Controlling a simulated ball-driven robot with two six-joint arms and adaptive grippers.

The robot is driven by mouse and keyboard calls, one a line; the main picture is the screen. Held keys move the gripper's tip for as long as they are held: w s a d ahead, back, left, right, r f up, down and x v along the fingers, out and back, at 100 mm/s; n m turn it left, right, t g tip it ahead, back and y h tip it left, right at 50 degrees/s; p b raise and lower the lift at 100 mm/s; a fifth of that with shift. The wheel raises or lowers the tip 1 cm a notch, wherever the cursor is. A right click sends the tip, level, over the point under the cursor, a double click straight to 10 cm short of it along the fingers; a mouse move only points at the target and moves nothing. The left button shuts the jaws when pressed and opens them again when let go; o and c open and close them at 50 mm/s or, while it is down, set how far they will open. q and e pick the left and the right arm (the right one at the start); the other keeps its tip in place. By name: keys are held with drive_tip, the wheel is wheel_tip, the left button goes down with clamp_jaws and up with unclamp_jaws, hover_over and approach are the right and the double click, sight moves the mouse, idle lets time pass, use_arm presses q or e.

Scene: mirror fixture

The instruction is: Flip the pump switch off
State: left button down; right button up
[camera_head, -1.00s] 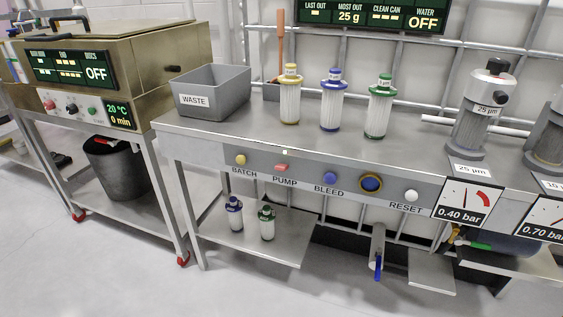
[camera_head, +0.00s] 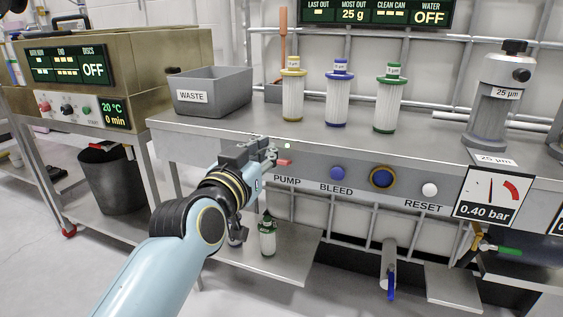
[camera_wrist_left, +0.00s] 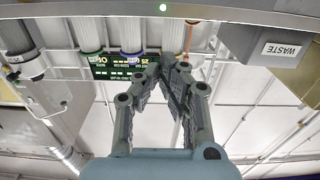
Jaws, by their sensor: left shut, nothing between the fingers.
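The red pump switch (camera_head: 284,162) is on the front panel of the steel bench, above the word PUMP. My left gripper (camera_head: 272,154) is just left of the switch in the head view, its fingertips close to it. I cannot tell whether they touch. The left gripper also shows in the left wrist view (camera_wrist_left: 178,62), with its fingers together and nothing between them. The switch is not clear in the wrist view. My arm hides the BATCH button and its label. The right gripper is not in view.
The panel also holds a blue BLEED button (camera_head: 337,173), a yellow-ringed blue button (camera_head: 381,178) and a white RESET button (camera_head: 430,190). A gauge (camera_head: 492,194) reads 0.40 bar. A grey WASTE bin (camera_head: 213,92) and several filter cartridges (camera_head: 337,98) stand on the bench.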

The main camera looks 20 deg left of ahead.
use_arm(q)
drive_tip(key=b, duration=0.3)
hover_over(284, 162)
drive_tip(key=f, duration=0.1)
drive_tip(key=f+b, duration=0.1)
drive_tip(key=f, duration=0.1)
drive_tip(key=shift+s+a+f, duration=0.15)
drive_tip(key=shift+s+f, duration=0.1)
drive_tip(key=shift+s, duration=0.15)
drive_tip(key=shift+s+f, duration=0.15)
drive_tip(key=shift+f, duration=0.05)
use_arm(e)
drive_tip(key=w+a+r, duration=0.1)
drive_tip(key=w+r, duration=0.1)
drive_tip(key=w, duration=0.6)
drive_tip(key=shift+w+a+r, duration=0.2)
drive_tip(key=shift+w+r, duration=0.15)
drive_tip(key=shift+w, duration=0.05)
